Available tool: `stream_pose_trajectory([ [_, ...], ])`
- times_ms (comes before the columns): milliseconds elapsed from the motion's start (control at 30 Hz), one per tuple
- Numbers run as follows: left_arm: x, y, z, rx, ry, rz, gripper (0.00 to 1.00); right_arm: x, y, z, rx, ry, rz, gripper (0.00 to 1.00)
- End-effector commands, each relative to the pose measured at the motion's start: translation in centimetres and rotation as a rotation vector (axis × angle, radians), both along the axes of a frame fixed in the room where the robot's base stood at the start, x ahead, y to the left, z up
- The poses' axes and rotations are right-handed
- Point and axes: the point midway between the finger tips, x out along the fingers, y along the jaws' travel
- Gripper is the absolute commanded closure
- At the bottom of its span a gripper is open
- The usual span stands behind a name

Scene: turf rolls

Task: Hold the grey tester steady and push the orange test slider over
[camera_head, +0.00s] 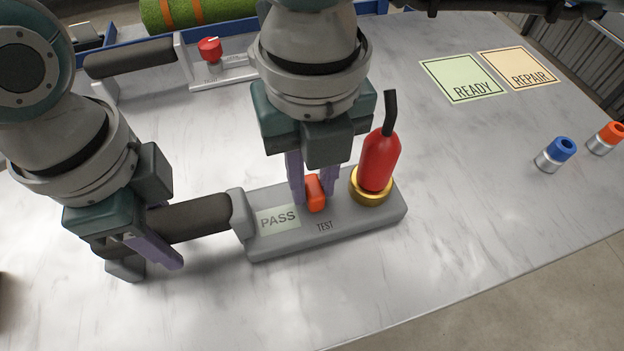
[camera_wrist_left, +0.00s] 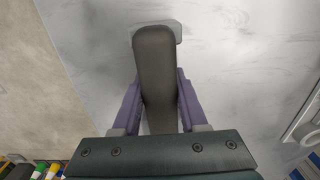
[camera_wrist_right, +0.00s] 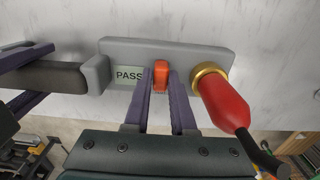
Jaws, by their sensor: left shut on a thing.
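The grey tester (camera_head: 275,243) lies on the table with a dark handle (camera_head: 197,218) at its left end and a green PASS window. My left gripper (camera_head: 150,250) is shut around this handle, which also shows between its fingers in the left wrist view (camera_wrist_left: 156,70). The orange test slider (camera_head: 315,193) stands just right of the PASS window, above the TEST label. My right gripper (camera_head: 313,195) has its fingers down on either side of the slider, with small gaps. The slider also shows between the fingertips in the right wrist view (camera_wrist_right: 160,75).
A red cylinder (camera_head: 379,160) with a black hose stands tilted in the brass collar (camera_head: 371,190) at the tester's right end, close to my right gripper. READY (camera_head: 462,78) and REPAIR (camera_head: 518,68) mats lie at the back right. A red knob (camera_head: 210,48) is behind.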

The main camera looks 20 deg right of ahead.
Motion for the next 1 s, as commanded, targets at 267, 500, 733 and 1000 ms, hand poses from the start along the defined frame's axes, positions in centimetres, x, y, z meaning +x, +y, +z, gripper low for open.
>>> stream_pose_trajectory([
  [267,0.0,-0.2,0.0,-0.004,0.001,-0.002,1.00,0.0,0.2,0.1,0.004,-0.002,0.001,0.46],
  [500,0.0,-0.2,0.0,-0.005,0.000,-0.002,1.00,0.0,0.1,0.1,0.003,-0.001,0.001,0.44],
  [733,0.0,-0.2,0.0,-0.005,0.000,-0.002,1.00,0.1,0.1,2.2,0.005,-0.004,0.003,0.44],
  [1000,0.0,-0.1,0.0,-0.005,0.000,-0.001,1.00,0.1,0.1,8.3,0.004,-0.007,0.003,0.44],
])
